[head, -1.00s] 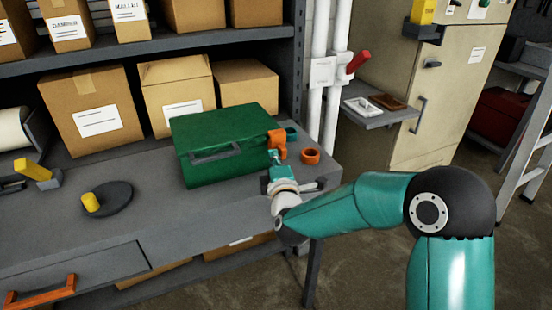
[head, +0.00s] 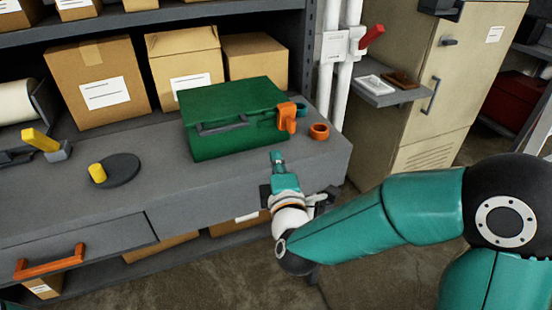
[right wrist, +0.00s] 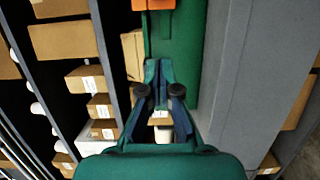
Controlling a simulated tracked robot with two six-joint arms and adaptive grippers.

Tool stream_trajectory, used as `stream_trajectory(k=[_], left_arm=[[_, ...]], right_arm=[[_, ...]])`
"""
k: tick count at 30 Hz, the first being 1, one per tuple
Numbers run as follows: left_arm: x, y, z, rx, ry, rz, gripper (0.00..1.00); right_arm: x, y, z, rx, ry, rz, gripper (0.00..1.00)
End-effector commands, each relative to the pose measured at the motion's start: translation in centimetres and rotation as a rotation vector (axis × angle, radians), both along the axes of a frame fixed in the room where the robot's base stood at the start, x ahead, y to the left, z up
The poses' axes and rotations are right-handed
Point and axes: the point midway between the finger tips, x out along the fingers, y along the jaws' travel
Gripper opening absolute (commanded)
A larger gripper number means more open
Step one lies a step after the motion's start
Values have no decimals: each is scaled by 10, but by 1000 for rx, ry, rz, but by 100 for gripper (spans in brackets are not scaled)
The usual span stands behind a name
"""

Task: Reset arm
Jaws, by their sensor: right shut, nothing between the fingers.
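My right gripper (head: 278,160) is shut and empty, just in front of the green box on the grey bench. Its fingers also show closed together in the right wrist view (right wrist: 159,72). My right arm is teal with dark joints and reaches in from the right side of the head view. The green box (head: 238,135) stands closed on the bench with a grey handle on its front and an orange latch (head: 287,116) at its right end. The latch is apart from my gripper. My left gripper does not show.
The grey bench (head: 120,205) carries a dark disc with a yellow knob (head: 97,173), and an orange ring (head: 319,131) near its right end. Cardboard boxes (head: 185,66) line the back. A drawer with an orange handle (head: 48,262) is at lower left. A beige cabinet (head: 420,75) stands right.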

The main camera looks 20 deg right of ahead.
Motion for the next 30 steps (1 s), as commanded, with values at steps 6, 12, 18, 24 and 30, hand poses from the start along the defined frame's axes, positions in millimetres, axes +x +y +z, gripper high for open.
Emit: stream_trajectory(k=[6,12,18,24,30], left_arm=[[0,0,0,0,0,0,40],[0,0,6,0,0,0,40],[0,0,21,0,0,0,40],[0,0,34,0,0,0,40],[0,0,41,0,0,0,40]], right_arm=[[0,0,0,0,0,1,0],[3,-16,-14,-6,41,-32,0],[1,-45,-111,-40,272,-64,0],[-49,-30,-252,315,614,-14,0],[-137,13,-346,888,935,-160,0]])
